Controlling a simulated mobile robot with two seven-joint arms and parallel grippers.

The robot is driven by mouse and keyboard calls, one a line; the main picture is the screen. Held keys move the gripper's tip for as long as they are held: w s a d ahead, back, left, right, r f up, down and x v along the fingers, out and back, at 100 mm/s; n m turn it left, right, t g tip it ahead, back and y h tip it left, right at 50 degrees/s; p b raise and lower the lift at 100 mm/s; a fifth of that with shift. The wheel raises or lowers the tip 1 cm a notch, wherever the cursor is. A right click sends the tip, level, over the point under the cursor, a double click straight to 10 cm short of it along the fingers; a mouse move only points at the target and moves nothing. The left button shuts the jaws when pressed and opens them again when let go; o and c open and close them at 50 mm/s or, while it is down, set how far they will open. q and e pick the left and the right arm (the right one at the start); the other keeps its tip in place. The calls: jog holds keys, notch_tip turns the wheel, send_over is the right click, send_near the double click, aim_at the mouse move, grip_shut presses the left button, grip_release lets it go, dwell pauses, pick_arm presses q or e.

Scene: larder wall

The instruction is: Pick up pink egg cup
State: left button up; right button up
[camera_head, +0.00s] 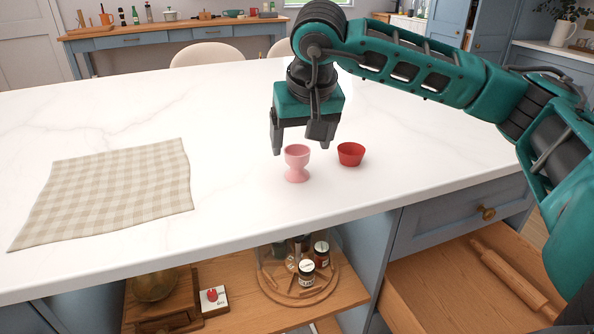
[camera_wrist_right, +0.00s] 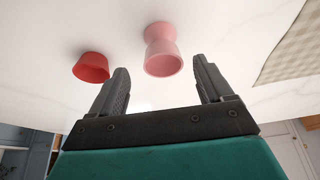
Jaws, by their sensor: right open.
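The pink egg cup (camera_head: 297,163) stands upright on the white marble counter, near its front edge. My right gripper (camera_head: 299,145) is open and points down just above and behind the cup, with nothing between its fingers. In the right wrist view, the pink egg cup (camera_wrist_right: 161,50) shows beyond the fingertips, between the two fingers of the open gripper (camera_wrist_right: 162,75). I cannot tell the exact gap between fingers and cup. My left gripper is in neither view.
A small red bowl (camera_head: 351,154) stands just right of the egg cup, also in the right wrist view (camera_wrist_right: 91,67). A checked cloth (camera_head: 110,190) lies on the left of the counter. Below are a shelf with jars (camera_head: 308,272) and an open drawer with a rolling pin (camera_head: 512,280).

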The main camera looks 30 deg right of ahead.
aim_at(296, 157)
jog(key=b+x, duration=0.1)
jog(key=x, duration=0.4)
jog(key=shift+w+a+f, duration=0.1)
jog(key=shift+w+f, duration=0.05)
jog(key=shift+f, duration=0.15)
jog(key=shift+c, duration=0.3)
jog(key=c, duration=1.1)
jog(key=shift+r, duration=0.1)
